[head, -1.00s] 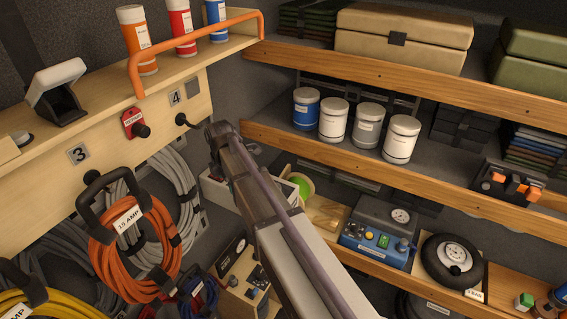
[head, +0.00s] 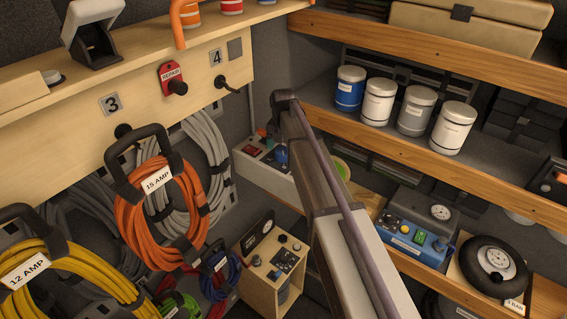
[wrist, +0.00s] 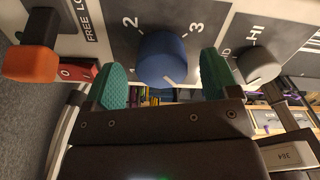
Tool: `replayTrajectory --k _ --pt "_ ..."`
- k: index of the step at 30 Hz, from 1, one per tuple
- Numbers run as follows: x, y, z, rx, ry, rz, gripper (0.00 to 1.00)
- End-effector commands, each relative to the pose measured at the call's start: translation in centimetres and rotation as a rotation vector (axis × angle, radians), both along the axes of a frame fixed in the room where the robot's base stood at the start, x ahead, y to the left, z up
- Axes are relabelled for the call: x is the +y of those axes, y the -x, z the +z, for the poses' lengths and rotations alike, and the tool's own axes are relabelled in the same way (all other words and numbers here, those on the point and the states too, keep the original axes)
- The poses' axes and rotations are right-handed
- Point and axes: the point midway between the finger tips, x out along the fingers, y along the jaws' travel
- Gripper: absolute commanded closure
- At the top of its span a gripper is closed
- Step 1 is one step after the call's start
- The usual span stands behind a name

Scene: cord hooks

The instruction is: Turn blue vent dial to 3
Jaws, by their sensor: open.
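The blue vent dial (wrist: 163,52) is close in the wrist view, on a dark panel face with a printed 2 to its upper left and a 3 to its upper right. A white mark shows near its lower right edge. My gripper (wrist: 161,66) is open, with one teal finger on each side of the dial. Gaps show between the fingers and the dial, and I cannot tell any contact. In the head view the blue dial (head: 281,155) sits on a grey box, partly behind my arm; the fingers are not clear there.
A grey knob (wrist: 259,63) marked HI is just right of the right finger. An orange-ended lever (wrist: 30,62) stands out at the left, beside a red switch (wrist: 76,73). Hanging orange cord (head: 160,215) and a shelf of canisters (head: 378,103) flank the box.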

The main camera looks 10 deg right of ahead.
Motion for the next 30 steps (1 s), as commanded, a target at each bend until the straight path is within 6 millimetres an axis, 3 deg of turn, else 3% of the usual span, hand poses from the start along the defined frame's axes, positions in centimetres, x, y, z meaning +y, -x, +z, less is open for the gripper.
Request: replayTrajectory --k 1,3,11,26,30 --pt "0.0 0.0 -1.72 0.0 0.0 0.0 0.19" --pt "0.0 0.0 -2.14 0.0 0.0 0.0 0.19" --pt "0.0 0.0 -1.86 0.0 0.0 -0.001 0.19" --pt "0.01 0.01 -1.87 0.0 0.0 -0.001 0.66" --pt "0.0 0.01 -1.88 0.0 0.0 -0.003 0.68"
